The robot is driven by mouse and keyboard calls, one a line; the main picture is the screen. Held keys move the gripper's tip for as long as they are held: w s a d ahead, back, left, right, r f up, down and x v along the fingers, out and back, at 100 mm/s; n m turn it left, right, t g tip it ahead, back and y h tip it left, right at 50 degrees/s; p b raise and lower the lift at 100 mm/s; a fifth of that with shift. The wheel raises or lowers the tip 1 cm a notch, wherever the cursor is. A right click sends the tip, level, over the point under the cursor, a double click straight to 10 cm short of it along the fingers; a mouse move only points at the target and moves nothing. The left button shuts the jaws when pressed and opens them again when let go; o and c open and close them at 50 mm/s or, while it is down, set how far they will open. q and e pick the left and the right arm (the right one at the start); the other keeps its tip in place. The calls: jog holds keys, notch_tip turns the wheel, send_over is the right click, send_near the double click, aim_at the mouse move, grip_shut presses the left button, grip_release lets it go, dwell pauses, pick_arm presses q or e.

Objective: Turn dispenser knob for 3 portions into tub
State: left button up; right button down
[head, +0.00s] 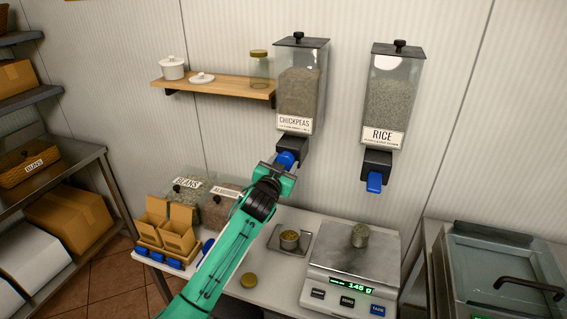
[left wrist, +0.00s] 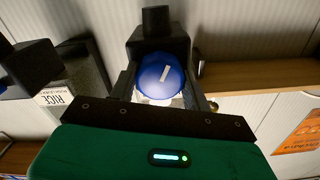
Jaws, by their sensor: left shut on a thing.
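The chickpeas dispenser (head: 300,92) hangs on the wall, with a black outlet and a blue knob (head: 285,159) at its foot. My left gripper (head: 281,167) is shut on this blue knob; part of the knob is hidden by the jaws. In the left wrist view the round blue knob (left wrist: 162,75) sits between the fingers, with a pale mark on its face. My right gripper is in neither view.
A rice dispenser (head: 388,107) with a blue part hangs to the right. A scale (head: 345,262) reading 145 g carries another small tub (head: 360,236). A wooden shelf (head: 220,86) is at left. Open cartons (head: 168,228) and bins stand at the counter's left.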

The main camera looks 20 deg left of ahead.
pick_arm(q)
jog(key=m+p, duration=0.1)
jog(key=m, duration=0.5)
jog(key=shift+m, duration=0.3)
jog(key=m+p, duration=0.1)
jog(key=m, duration=0.5)
jog(key=shift+p, duration=0.35)
jog(key=o, duration=1)
jog(key=shift+c, duration=0.2)
jog(key=s+b, duration=0.4)
jog(key=s, duration=0.9)
jog(key=shift+s+a, duration=0.2)
jog(key=shift+s, duration=0.2)
